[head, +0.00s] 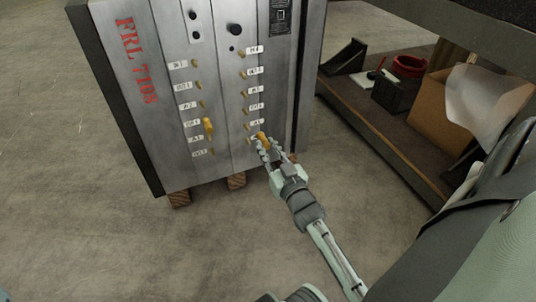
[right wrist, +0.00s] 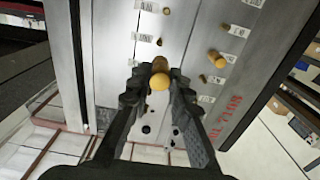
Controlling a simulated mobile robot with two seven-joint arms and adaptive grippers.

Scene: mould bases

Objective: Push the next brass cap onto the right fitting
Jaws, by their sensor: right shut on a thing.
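The grey mould base (head: 165,75) stands upright with two columns of small brass fittings beside white labels. My right gripper (head: 264,146) is at the lower part of the right column, shut on a yellow brass cap (head: 262,138). In the right wrist view the held cap (right wrist: 159,80) sits between the two dark fingers, close to the face of the base. I cannot tell whether it touches the fitting, which the cap and fingers hide. Another brass cap (head: 208,126) sits on a fitting low in the left column; it also shows in the right wrist view (right wrist: 214,57). My left gripper is out of view.
The base rests on wooden blocks (head: 236,181) on a concrete floor. At the right a low wooden shelf (head: 375,125) carries a cardboard box (head: 445,105), a dark bin (head: 395,92) and a red coil (head: 408,66). The floor left of the base is clear.

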